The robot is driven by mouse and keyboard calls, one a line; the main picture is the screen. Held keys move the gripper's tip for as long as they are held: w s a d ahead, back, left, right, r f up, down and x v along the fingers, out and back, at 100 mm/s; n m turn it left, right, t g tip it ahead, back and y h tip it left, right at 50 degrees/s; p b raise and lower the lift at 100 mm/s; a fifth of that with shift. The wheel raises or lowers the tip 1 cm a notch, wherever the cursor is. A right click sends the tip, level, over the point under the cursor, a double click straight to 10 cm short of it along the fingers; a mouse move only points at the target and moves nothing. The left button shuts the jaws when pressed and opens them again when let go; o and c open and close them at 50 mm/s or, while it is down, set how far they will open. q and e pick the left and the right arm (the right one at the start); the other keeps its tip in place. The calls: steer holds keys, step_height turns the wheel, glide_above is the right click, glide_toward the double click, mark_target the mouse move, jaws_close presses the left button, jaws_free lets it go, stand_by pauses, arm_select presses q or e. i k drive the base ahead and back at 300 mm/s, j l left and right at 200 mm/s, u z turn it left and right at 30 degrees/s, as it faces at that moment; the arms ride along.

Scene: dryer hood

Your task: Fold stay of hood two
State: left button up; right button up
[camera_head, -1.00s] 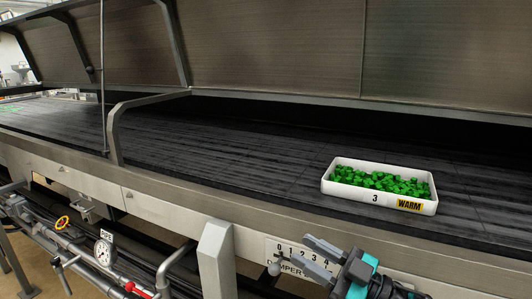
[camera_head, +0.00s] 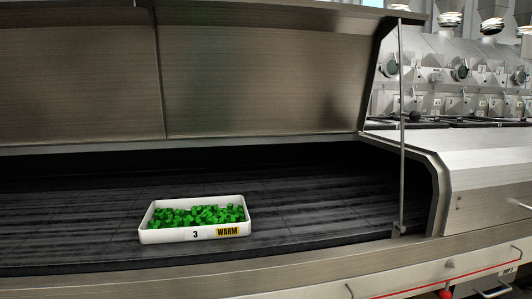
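A raised steel hood (camera_head: 262,75) stands open over the dark bed (camera_head: 330,200). A thin upright stay rod (camera_head: 402,150) stands at the hood's right end. It runs from the hood's upper front edge down to a small bracket (camera_head: 399,229) on the bed's front rim. I cannot read a number on this hood. Neither of my grippers is in view.
A white tray (camera_head: 192,237) of green pieces, marked 3 and WARM, sits on the bed left of the rod. A closed steel cover (camera_head: 490,180) lies to the right. A red knob (camera_head: 444,294) and a rail are below the front rim.

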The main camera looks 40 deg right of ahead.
mark_target(415, 115)
steer(key=z, duration=2)
